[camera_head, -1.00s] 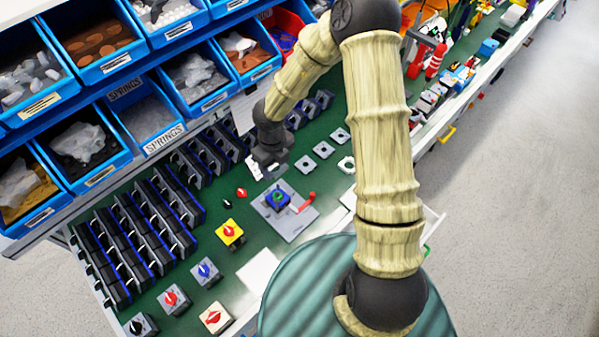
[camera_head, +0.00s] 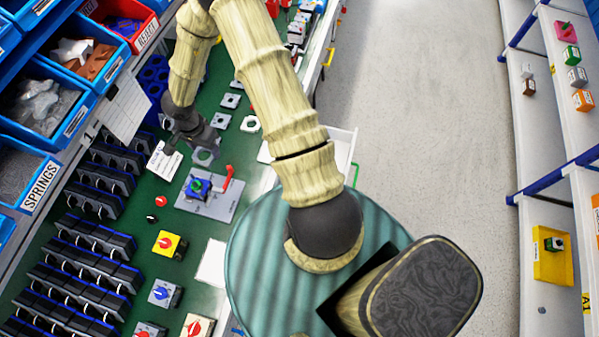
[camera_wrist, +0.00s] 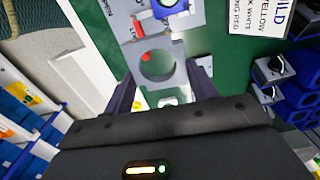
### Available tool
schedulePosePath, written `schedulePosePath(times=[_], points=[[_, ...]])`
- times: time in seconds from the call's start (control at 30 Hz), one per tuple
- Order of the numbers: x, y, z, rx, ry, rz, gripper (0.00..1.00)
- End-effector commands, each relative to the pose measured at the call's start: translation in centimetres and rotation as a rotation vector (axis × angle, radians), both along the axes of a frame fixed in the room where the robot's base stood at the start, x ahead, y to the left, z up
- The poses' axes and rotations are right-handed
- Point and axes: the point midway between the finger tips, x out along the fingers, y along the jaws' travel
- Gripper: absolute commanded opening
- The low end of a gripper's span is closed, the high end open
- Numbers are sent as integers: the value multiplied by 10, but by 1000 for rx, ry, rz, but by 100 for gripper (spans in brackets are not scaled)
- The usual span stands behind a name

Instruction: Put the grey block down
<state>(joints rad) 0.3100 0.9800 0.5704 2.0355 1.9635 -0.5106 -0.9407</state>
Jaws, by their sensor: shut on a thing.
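The grey block (camera_head: 205,156) is a squarish piece with a large round hole, seen just below my gripper (camera_head: 204,143) in the head view. In the wrist view my gripper (camera_wrist: 160,72) is shut on the grey block (camera_wrist: 181,52), one finger on each side. Through its hole the green bench top and part of a red thing show. Whether the block touches the bench is not clear.
A grey plate (camera_head: 222,208) with a blue and green switch and a red handle lies close by. A printed card (camera_head: 164,162) lies left of my gripper. Several rotary switches stand nearer, such as a yellow one (camera_head: 168,244). Blue bins (camera_head: 42,100) line the left.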

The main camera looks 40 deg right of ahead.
Motion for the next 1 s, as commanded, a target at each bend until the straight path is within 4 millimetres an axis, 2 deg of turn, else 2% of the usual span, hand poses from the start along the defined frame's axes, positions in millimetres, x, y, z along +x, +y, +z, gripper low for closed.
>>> schedulePosePath(times=[0.4, 0.6, 0.73, 1.0], points=[[5, -37, -38, 4, 0, 702, 30], [5, -49, -50, 4, -1, 967, 30], [6, -52, -52, 5, -1, 1034, 30], [6, -52, -52, 4, -2, 1040, 30]])
